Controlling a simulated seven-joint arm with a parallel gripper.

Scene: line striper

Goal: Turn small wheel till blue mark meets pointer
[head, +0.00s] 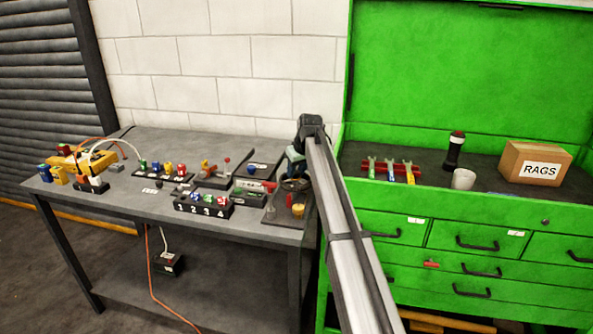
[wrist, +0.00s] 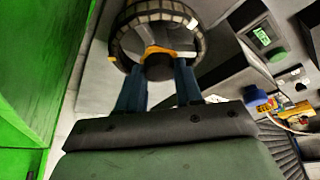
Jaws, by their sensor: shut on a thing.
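The small wheel (wrist: 118,42) has a dark segmented rim, a dark round hub (wrist: 158,68) and a yellow-orange bar across its middle. A white patch (wrist: 193,23) sits on the rim's right side in the wrist view. My gripper (wrist: 158,66) has its two blue-grey fingers on either side of the hub and is shut on the wheel. In the head view the wheel (head: 296,184) lies at the bench's right end, partly covered by my gripper (head: 292,166). I cannot make out a blue mark or tell which part is the pointer.
A green tool cabinet (head: 440,205) stands close on the right, with a RAGS box (head: 535,163).

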